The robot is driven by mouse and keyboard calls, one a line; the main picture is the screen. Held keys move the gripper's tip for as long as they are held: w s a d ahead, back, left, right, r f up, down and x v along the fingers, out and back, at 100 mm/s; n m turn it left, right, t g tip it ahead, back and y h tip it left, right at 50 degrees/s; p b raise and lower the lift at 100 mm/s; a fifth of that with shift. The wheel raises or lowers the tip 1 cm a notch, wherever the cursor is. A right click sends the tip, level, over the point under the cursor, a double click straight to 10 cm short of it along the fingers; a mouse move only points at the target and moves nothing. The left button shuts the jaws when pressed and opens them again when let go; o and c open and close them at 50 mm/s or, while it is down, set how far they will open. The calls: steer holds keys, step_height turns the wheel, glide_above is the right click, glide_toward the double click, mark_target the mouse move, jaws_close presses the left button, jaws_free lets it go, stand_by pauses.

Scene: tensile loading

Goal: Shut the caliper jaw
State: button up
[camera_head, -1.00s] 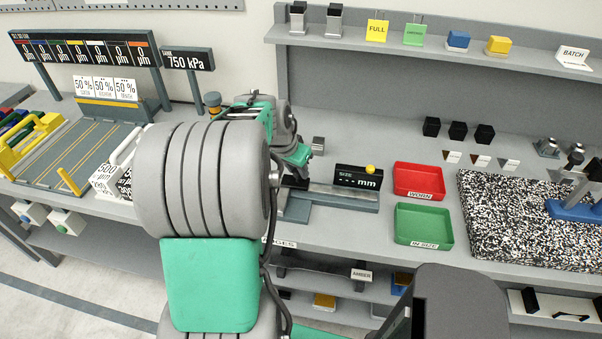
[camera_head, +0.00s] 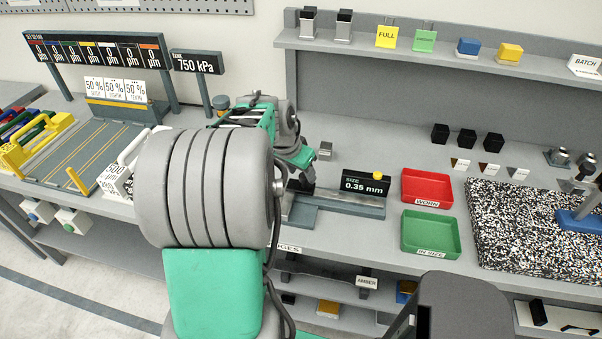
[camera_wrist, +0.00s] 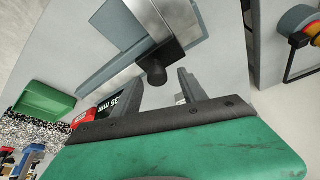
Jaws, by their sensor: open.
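The caliper has a grey base and bar (camera_head: 345,204) on the bench, with a dark display (camera_head: 365,184) reading SIZE 0.35 mm and a yellow button on top. Whether the fingers touch the knob cannot be told. The caliper jaw faces are hidden.
A red tray (camera_head: 427,187) labelled WORN and a green tray (camera_head: 430,233) labelled IN SIZE lie right of the caliper. A small grey block (camera_head: 325,150) stands behind it. A speckled mat (camera_head: 505,223) lies further right.

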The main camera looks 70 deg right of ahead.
mark_target(280, 215)
steer(key=v, duration=0.6)
steer(key=shift+a+r+b, duration=0.25)
steer(key=shift+r+b, duration=0.1)
steer(key=shift+b, duration=0.1)
steer(key=shift+w, duration=0.1)
stand_by(0.3)
steer(key=a+f+n, duration=0.2)
steer(key=w+a+f+n+y, duration=0.1)
steer(key=a+f+n, duration=0.1)
steer(key=shift+w+a+f, duration=0.2)
steer(key=shift+f, duration=0.2)
steer(key=a, duration=0.1)
steer(key=a+f+n, duration=0.1)
steer(key=a+y, duration=0.1)
steer(key=shift+w+a+f+n+t, duration=0.2)
steer(key=shift+w+f+n+t, duration=0.1)
steer(key=shift+t, duration=0.1)
steer(key=w+a+r+n+t, duration=0.1)
steer(key=w+a+n, duration=0.4)
steer(key=a, duration=0.7)
steer(key=w+a+r+n+t+y, duration=0.1)
steer(key=w+a+n, duration=0.5)
steer(key=a, duration=0.6)
steer(key=w+a+r+n+t+y, duration=0.1)
steer(key=w+a+n, duration=0.4)
steer(key=a, duration=0.8)
steer(key=w+r+t, duration=0.1)
steer(key=w, duration=0.2)
steer(key=shift+w+r+t, duration=0.3)
